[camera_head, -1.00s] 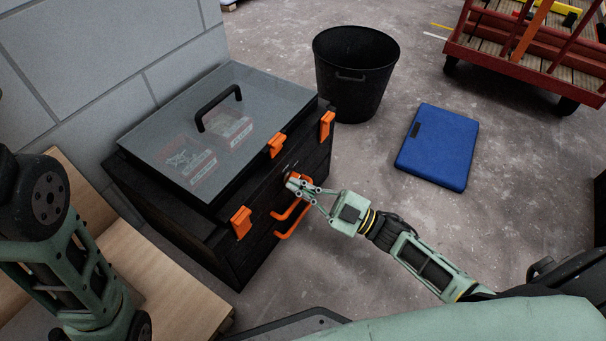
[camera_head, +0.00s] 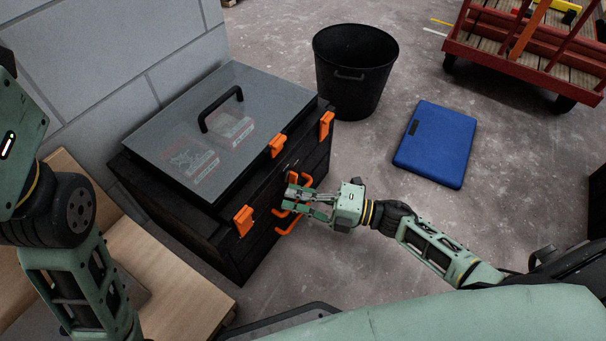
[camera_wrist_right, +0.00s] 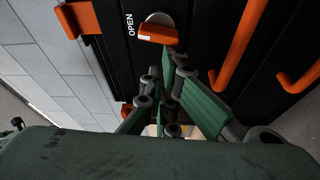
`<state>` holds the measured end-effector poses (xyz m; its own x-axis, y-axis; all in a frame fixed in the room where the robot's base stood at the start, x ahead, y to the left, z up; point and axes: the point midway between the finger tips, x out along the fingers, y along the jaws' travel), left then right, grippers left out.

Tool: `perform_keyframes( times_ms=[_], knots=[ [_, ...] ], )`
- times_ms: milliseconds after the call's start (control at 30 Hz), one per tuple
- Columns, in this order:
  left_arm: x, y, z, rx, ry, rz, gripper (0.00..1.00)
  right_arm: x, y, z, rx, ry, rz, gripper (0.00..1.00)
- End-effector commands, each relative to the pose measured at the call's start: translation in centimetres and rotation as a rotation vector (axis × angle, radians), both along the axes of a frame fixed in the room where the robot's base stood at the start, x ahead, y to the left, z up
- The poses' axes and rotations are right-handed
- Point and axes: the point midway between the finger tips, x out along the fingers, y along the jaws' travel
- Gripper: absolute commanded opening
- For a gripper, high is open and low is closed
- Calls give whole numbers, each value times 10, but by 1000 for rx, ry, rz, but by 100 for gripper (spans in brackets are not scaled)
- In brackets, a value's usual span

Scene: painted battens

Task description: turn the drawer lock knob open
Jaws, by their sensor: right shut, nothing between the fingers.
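The drawer lock knob shows in the right wrist view as an orange bar (camera_wrist_right: 158,34) on a round grey base, set in the black front of the tool chest (camera_head: 225,262). White lettering reading OPEN stands beside the bar's left end. In the head view the knob (camera_head: 293,177) is a small orange spot just beyond my right fingertips. My right gripper (camera_head: 290,193) is shut and empty in front of the chest. In the wrist view its fingertips (camera_wrist_right: 172,62) are just below the knob; I cannot tell whether they touch it. My left gripper is out of view; only its arm shows.
Orange drawer handles (camera_head: 289,226) sit close by my right gripper. Orange latches (camera_head: 243,220) hold the chest's clear lid (camera_head: 265,90). A black bin (camera_head: 355,85), a blue case (camera_head: 435,150) and a red cart (camera_head: 520,62) stand beyond.

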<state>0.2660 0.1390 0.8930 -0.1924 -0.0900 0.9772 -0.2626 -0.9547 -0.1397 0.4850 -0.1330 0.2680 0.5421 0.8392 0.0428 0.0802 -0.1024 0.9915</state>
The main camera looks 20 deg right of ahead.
Motion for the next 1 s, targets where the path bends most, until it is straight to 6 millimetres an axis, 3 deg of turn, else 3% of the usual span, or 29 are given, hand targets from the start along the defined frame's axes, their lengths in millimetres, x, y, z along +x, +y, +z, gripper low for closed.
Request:
perform_keyframes(
  times_ms=[1000],
  knots=[
    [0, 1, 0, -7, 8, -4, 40, 1, 0, -6, -21, -16, -2, 0]
  ],
)
